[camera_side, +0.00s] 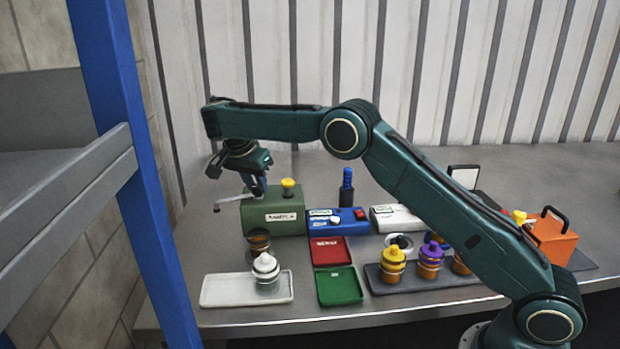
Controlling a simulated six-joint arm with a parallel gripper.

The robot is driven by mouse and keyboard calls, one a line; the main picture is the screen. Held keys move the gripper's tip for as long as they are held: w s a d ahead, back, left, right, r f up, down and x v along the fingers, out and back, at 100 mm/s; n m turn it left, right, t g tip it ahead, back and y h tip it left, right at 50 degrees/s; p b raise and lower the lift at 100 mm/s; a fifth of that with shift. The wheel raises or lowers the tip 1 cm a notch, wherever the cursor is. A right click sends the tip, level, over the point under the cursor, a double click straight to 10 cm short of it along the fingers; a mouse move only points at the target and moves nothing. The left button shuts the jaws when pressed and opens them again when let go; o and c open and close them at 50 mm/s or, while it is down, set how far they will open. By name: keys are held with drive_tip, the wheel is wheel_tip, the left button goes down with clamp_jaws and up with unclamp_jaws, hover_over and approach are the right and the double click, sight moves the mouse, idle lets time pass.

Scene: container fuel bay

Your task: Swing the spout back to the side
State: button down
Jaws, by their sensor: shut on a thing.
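The green dispenser box (276,217) stands at the back left of the bench, with a yellow knob (288,187) on top and a white label on its front. Its thin grey spout (232,201) sticks out to the left of the box, and its tip bends down over bare bench. My gripper (258,190) points down at the box's left end and is shut on the spout near the box. The jaws hide the part of the spout between them.
In front are a brown cup (258,243) and a white tray (220,290) bearing a white-topped cup (266,268). Red (328,250) and green (340,286) trays lie right of these. A blue box (338,222) stands beside the dispenser. A blue post (130,150) rises at left.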

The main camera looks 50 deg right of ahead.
drive_tip(key=c, duration=1.1)
unclamp_jaws()
drive_tip(key=shift+c, duration=0.2)
drive_tip(key=shift+n+t, duration=0.4)
drive_tip(key=shift+n, duration=0.4)
